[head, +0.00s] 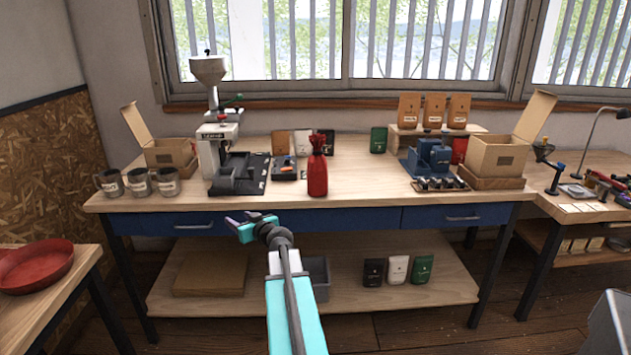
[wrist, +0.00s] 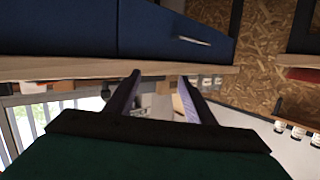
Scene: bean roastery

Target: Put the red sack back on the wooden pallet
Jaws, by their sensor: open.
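The red sack (head: 317,172), tied at the neck, stands upright near the front middle of the workbench top. I cannot make out a clear wooden pallet; a low wooden base (head: 494,183) sits under the open cardboard box at right, and a low wooden riser (head: 408,144) is at the back. My gripper (head: 243,228) is open and empty, in front of the blue drawers, below and left of the sack. In the wrist view my gripper (wrist: 160,77) shows both fingers apart with nothing between them; the picture is upside down and the sack is not clear there.
A grinder (head: 212,135) and grey mugs (head: 139,183) stand left of the sack. A blue machine (head: 430,158) stands to its right, with another red item (head: 459,150) behind. The bench front edge (head: 350,204) is above my gripper. Bare tabletop lies right of the sack.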

